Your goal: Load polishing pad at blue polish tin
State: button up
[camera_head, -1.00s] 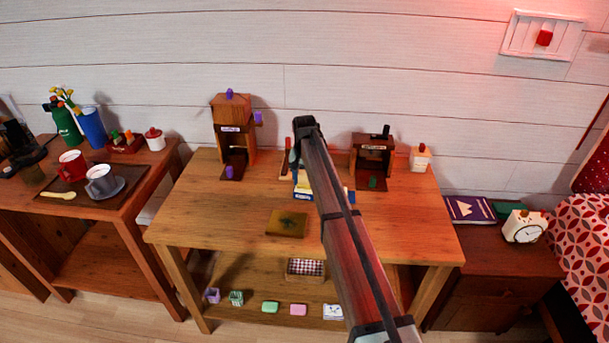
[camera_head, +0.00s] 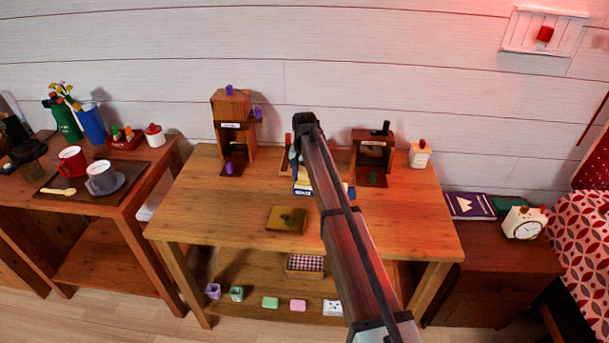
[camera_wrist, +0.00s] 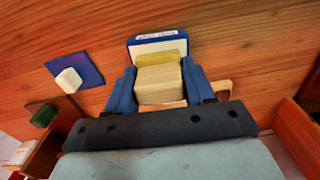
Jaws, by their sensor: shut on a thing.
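My gripper (camera_wrist: 161,85) has blue fingers on both sides of a pale wooden block with a yellowish pad face (camera_wrist: 160,83), and is shut on it. Just beyond the pad, in the wrist view, stands the blue polish tin with a white lettered label (camera_wrist: 157,42). The pad's yellowish edge overlaps the tin's lower part in the picture; I cannot tell if they touch. In the head view the blue tin (camera_head: 303,188) sits on the wooden table beside my arm, and my arm hides most of the gripper and the pad.
A blue square with a white block (camera_wrist: 69,80) lies left of the gripper in the wrist view. Two wooden stands (camera_head: 232,130) (camera_head: 372,150) flank the tin. The table's front is mostly clear.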

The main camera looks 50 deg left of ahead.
aim_at(304, 170)
jog(key=shift+f, duration=0.5)
dwell(1.3)
jog(key=shift+r, duration=0.1)
jog(key=shift+r, duration=3.45)
